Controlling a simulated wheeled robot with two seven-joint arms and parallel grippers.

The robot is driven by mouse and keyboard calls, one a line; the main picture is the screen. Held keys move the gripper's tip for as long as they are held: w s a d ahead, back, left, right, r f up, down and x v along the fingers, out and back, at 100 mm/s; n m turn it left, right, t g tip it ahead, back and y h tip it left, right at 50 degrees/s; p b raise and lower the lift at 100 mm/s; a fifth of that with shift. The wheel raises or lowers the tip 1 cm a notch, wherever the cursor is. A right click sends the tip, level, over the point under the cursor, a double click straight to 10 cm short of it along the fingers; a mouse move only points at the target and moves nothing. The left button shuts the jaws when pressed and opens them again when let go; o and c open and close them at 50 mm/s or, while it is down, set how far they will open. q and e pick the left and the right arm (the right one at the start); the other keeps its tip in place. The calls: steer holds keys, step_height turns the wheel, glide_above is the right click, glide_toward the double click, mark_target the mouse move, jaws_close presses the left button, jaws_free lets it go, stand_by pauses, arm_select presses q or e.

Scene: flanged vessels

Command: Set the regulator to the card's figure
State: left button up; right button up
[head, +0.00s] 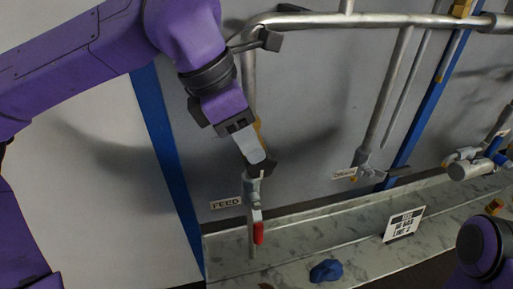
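A white card (404,223) with black print stands tilted on the marbled ledge, right of the middle; its figure is too small to read surely. No part is clearly marked as the regulator. A metal fitting with a pale cylinder and a blue part (470,168) sits at the right edge. A valve (253,190) with a red-tipped lever (258,232) hangs on a pipe beside a FEED label (226,203). My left gripper (262,168) points down just above this valve; its finger gap and any contact are unclear. My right gripper is not seen.
A blue lump (326,271) lies on the marbled ledge (285,240). Metal pipes (375,100) run along the grey wall, with another labelled valve (365,165) right of centre. Blue posts (165,150) stand against the wall. The ledge between lump and card is clear.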

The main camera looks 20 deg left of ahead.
mark_target(245, 165)
arm_select(q)
steer(key=x, duration=0.3)
steer(key=shift+w+d+f, duration=0.1)
steer(key=shift+w+f, duration=0.15)
steer(key=shift+w, duration=0.15)
steer(key=shift+s, duration=0.2)
jaws_close()
steer(key=shift+f+b, duration=0.15)
steer(key=shift+b, duration=0.15)
steer(key=t+h+b, duration=0.1)
steer(key=h+b, duration=0.1)
steer(key=b, duration=0.4)
steer(key=a+f+t+h+b, duration=0.1)
steer(key=t+h+b, duration=0.1)
steer(key=b, duration=0.4)
steer(key=s+f+t+h+b, duration=0.1)
steer(key=h+b, duration=0.1)
steer(key=b, duration=0.4)
steer(key=shift+a+f, duration=0.15)
steer(key=shift+a, duration=0.15)
steer(key=shift+s+a+t+h+b, duration=0.1)
steer(key=shift+t+h+b, duration=1.3)
steer(key=shift+b, duration=3.2)
steer(key=shift+a+t+h+b, duration=0.15)
steer(key=shift+t+h+b, duration=1.2)
steer(key=shift+b, duration=3.25)
steer(key=shift+g+h, duration=0.55)
